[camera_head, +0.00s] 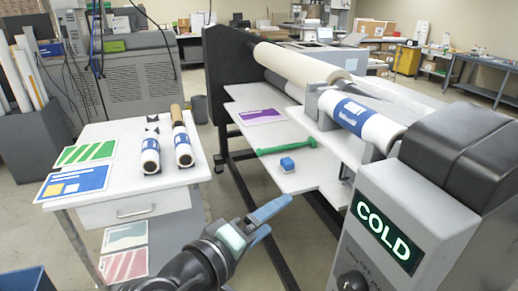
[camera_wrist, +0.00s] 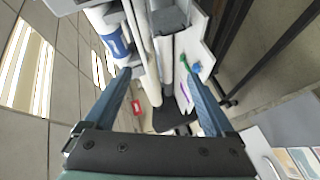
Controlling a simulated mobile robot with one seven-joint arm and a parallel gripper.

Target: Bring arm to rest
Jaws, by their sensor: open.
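My gripper (camera_head: 262,222) is open and empty in the head view, held in the air between the white side table and the laminator. In the wrist view my gripper (camera_wrist: 160,97) shows two blue fingers spread wide, with nothing between them close by. The laminator (camera_head: 230,58) stands beyond it, with a white roll (camera_head: 300,65) and a blue-labelled roll (camera_head: 362,120). A green tool (camera_head: 288,146) and a small blue block (camera_head: 287,164) lie on the laminator's white shelf, apart from my gripper.
The side table (camera_head: 115,195) at left holds two blue-labelled rolls (camera_head: 151,155), a green sheet (camera_head: 86,152) and a blue sheet (camera_head: 74,182). A grey control box (camera_head: 430,215) reading COLD stands close at right. A purple sheet (camera_head: 262,116) lies on the shelf. Floor shows between table and laminator.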

